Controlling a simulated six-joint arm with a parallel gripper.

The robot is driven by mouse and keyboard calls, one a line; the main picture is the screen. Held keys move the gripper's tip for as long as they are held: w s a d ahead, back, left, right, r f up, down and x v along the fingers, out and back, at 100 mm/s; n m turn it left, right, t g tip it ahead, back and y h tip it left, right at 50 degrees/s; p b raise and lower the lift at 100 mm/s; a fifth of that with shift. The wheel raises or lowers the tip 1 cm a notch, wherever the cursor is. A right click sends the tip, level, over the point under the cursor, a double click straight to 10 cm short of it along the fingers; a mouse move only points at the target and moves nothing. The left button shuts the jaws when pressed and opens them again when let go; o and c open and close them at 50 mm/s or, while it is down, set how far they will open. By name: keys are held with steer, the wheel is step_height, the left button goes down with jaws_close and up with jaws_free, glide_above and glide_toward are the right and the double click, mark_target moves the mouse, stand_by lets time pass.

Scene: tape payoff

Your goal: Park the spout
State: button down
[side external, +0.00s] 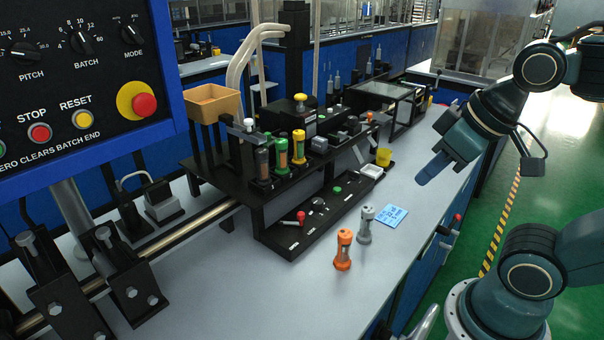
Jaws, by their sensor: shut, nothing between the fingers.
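My gripper (424,178) is shut and empty. It hangs in the air over the right side of the bench, apart from everything on it. A black machine rack (262,203) stands on the bench left of my gripper. A tan open bin (212,101) sits high on its left end, with a grey bracket (241,131) just below and to the right. I cannot tell for sure which part is the spout.
An orange cylinder (344,250) and a grey cylinder (365,224) stand upright on the bench (330,300) beside a blue note (391,214). A low panel (312,214) has a red-handled lever (294,218). A yellow cup (384,157) is farther back. A control panel (80,80) fills the upper left.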

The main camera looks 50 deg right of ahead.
stand_by(0.3)
steer(key=c, duration=1.5)
jaws_free()
steer(key=shift+w, duration=0.1)
steer(key=shift+o, duration=0.9)
steer(key=shift+w+d, duration=0.1)
steer(key=shift+w, duration=0.1)
steer(key=w+d+f+m+t+h, duration=0.1)
steer(key=w+d+m+t+h, duration=0.2)
steer(key=w, duration=0.7)
steer(key=w+d+f+m+h, duration=0.25)
steer(key=w+m+h, duration=0.2)
steer(key=w, duration=0.45)
steer(key=w+a+n+t, duration=0.3)
steer(key=w+a+t, duration=0.5)
steer(key=a, duration=0.4)
steer(key=shift+w+r+y, duration=0.35)
steer(key=shift+w+r, duration=0.05)
steer(key=shift+w, duration=0.45)
steer(key=shift+w+d, duration=0.15)
